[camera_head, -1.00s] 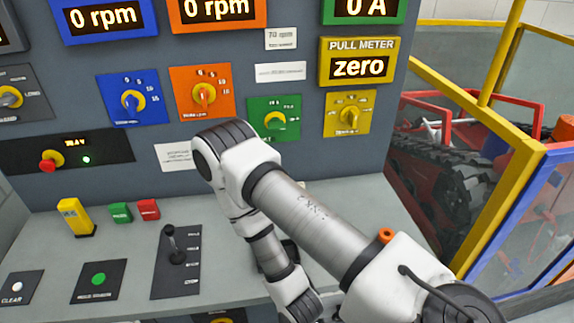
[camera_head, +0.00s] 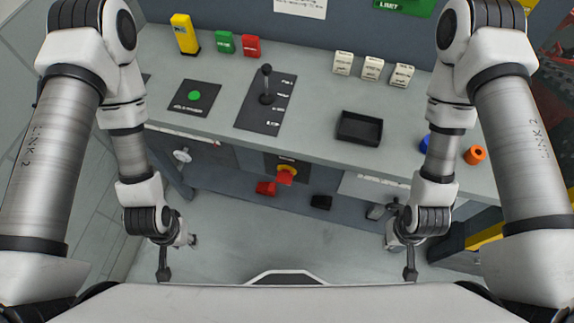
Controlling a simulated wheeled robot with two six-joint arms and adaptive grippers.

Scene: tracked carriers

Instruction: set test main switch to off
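A red rotary switch on a yellow plate (camera_head: 286,175) sits on the front face of the console, below its top edge; it looks like a main switch. Its label is too small to read, and I cannot tell its setting. My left gripper (camera_head: 164,268) hangs low at the left, apart from the console front. My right gripper (camera_head: 410,266) hangs low at the right, also apart from the switch. Both point downward and appear to hold nothing; whether their fingers are open or shut is unclear.
The console top (camera_head: 315,105) carries a lever (camera_head: 267,88), a green button (camera_head: 194,96), a black tray (camera_head: 359,128) and several coloured blocks. A red pedal (camera_head: 266,188) and a black pedal (camera_head: 321,202) are below. The floor between my arms is clear.

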